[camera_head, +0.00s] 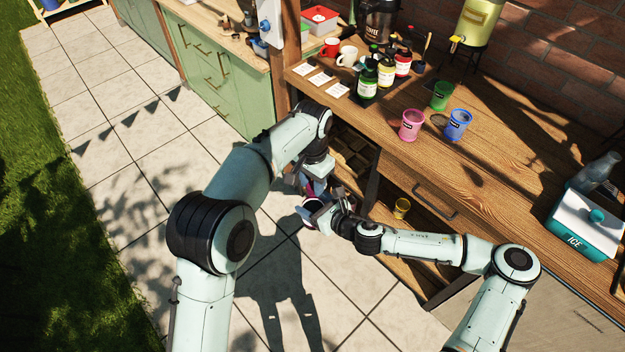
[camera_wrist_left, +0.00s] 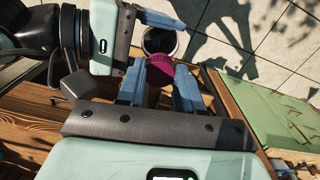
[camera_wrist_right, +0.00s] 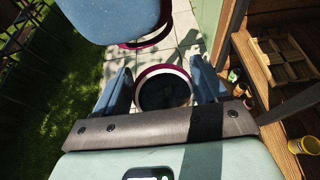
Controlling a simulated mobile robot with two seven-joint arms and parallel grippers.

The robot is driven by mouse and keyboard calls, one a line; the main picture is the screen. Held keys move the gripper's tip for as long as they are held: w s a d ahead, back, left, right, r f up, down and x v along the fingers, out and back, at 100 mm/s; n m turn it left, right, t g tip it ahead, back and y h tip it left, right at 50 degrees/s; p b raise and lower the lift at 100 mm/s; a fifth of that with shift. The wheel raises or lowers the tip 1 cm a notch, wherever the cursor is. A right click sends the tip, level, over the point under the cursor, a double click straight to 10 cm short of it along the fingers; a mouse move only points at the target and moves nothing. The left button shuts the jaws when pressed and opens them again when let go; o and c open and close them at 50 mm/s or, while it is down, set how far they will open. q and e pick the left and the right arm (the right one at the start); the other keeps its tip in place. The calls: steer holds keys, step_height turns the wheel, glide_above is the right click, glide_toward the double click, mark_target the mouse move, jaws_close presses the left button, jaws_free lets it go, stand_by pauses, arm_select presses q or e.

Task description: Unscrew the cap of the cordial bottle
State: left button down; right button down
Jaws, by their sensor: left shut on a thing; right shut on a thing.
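Both my grippers meet at the cordial bottle, off the table's near edge and above the paving. In the left wrist view, my left gripper (camera_wrist_left: 160,88) is shut on a magenta part (camera_wrist_left: 160,72), which looks like the cap. A dark round body with a pale rim (camera_wrist_left: 160,42), which looks like the bottle, lies just beyond it. In the right wrist view, my right gripper (camera_wrist_right: 162,92) is shut around the dark round end (camera_wrist_right: 165,90), edged white and magenta. One large blue finger hides much of the upper part there. In the head view the grippers hide most of the bottle.
On the wooden table (camera_head: 520,165) stand several bottles (camera_head: 367,85), pink (camera_head: 411,124), green (camera_head: 441,95) and blue (camera_head: 458,123) cups, and white cards (camera_head: 321,78). An ICE box (camera_head: 585,225) is at the right. A yellow cup (camera_head: 401,208) sits on the lower shelf. The paving is clear.

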arm_select(q)
steer(key=n, duration=0.7)
steer(key=shift+w+r, duration=0.1)
steer(key=shift+r, duration=0.05)
steer(key=n, duration=0.7)
steer(key=shift+d, duration=0.1)
steer(key=n, duration=0.4)
steer(key=shift+n, duration=0.4)
steer(key=n, duration=0.6)
steer(key=shift+s+d+n, duration=0.2)
steer(key=shift+n, duration=0.2)
steer(key=shift+r, duration=1.1)
